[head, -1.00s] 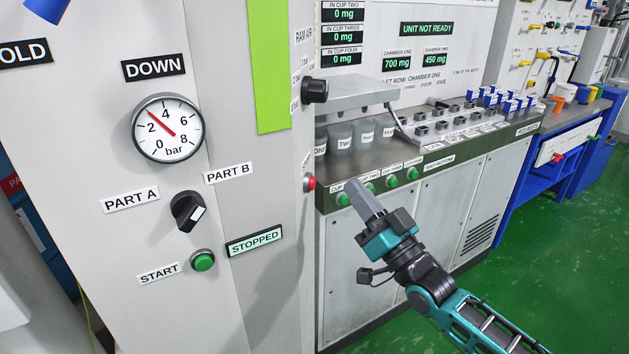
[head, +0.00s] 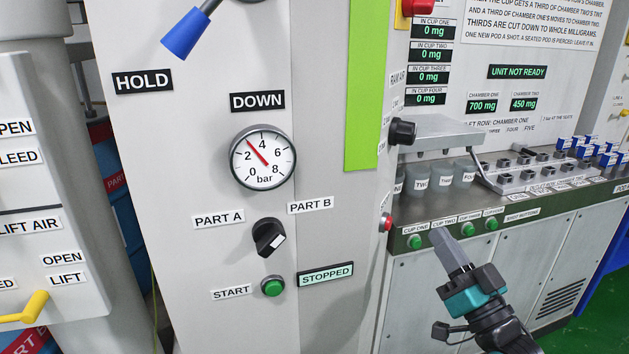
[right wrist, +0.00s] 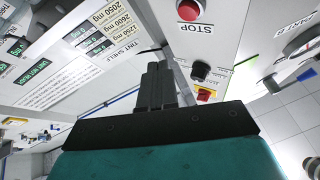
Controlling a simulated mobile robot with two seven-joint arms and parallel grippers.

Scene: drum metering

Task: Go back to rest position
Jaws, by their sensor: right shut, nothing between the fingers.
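My right gripper (head: 447,244) is shut and empty in the head view, at the lower right. Its tips appear in front of the row of green cup buttons (head: 414,242) below the cups; I cannot tell whether they touch anything. In the right wrist view the same gripper (right wrist: 157,68) points up with its fingers together, with a red STOP button (right wrist: 190,10) on a white panel beyond it. My left gripper is not in view.
A grey cabinet carries a pressure gauge (head: 263,157), a black PART A/PART B selector (head: 268,237), a green START button (head: 273,286) and a blue-handled lever (head: 186,33). A metal shelf (head: 440,129) juts out above the cups (head: 466,173). Green floor shows at right.

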